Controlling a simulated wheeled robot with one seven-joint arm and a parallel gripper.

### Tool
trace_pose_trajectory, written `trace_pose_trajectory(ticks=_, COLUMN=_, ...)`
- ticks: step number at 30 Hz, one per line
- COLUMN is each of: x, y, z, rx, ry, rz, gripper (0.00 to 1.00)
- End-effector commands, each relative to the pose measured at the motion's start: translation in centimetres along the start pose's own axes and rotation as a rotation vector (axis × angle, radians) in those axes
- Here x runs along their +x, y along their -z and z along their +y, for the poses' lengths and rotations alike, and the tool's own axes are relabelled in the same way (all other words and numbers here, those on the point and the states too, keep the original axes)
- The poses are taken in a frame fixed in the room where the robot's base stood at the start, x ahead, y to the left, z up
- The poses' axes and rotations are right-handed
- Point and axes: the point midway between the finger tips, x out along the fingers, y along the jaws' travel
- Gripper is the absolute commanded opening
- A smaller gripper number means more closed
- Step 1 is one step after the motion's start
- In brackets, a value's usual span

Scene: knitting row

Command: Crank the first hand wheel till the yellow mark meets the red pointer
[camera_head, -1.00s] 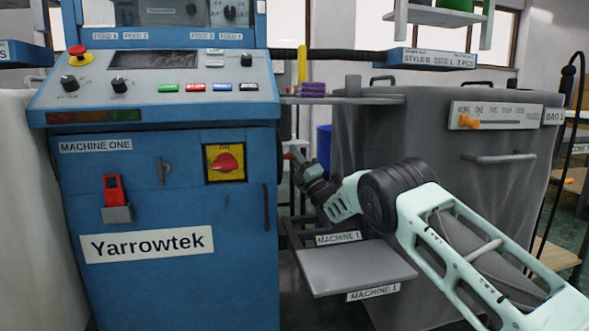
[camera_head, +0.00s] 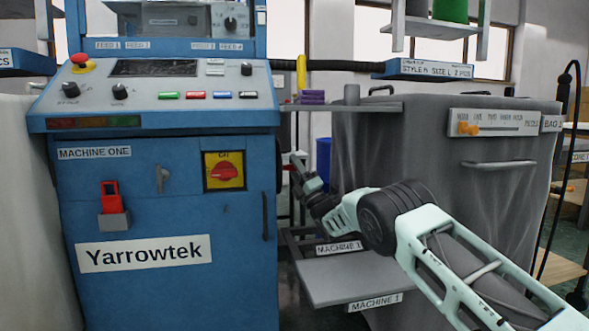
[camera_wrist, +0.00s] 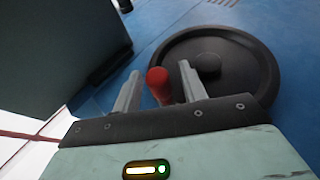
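The hand wheel is a dark round disc (camera_wrist: 225,95) with a raised hub, on the blue side of the machine in the wrist view. A red knob (camera_wrist: 158,86) stands near its rim. My gripper (camera_wrist: 157,80) is open, with one finger on each side of the red knob and a gap showing on both sides. In the head view my gripper (camera_head: 298,168) is beside the right flank of the blue machine marked MACHINE ONE (camera_head: 160,240); the wheel's face is turned away there. I cannot see a yellow mark or a red pointer in either view.
A grey shelf plate (camera_head: 350,278) labelled MACHINE 1 is below my arm. A grey covered bin (camera_head: 500,190) stands to the right. The machine's front has a yellow and red rotary switch (camera_head: 224,171). A dark panel (camera_wrist: 50,45) fills the wrist view's upper left.

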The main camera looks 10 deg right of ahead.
Motion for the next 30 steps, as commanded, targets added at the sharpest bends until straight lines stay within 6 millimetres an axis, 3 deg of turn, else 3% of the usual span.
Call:
trace_pose_trajectory(ticks=8, x=-0.7, y=0.0, z=0.0, rx=0.001, ry=0.003, rz=0.0, gripper=0.42)
trace_pose_trajectory(ticks=15, x=-5.1, y=-0.1, z=0.1, rx=0.001, ry=0.008, rz=0.0, gripper=0.42)
trace_pose_trajectory(ticks=30, x=-12.0, y=-2.9, z=6.4, rx=-0.001, ry=0.004, rz=-0.002, gripper=0.42)
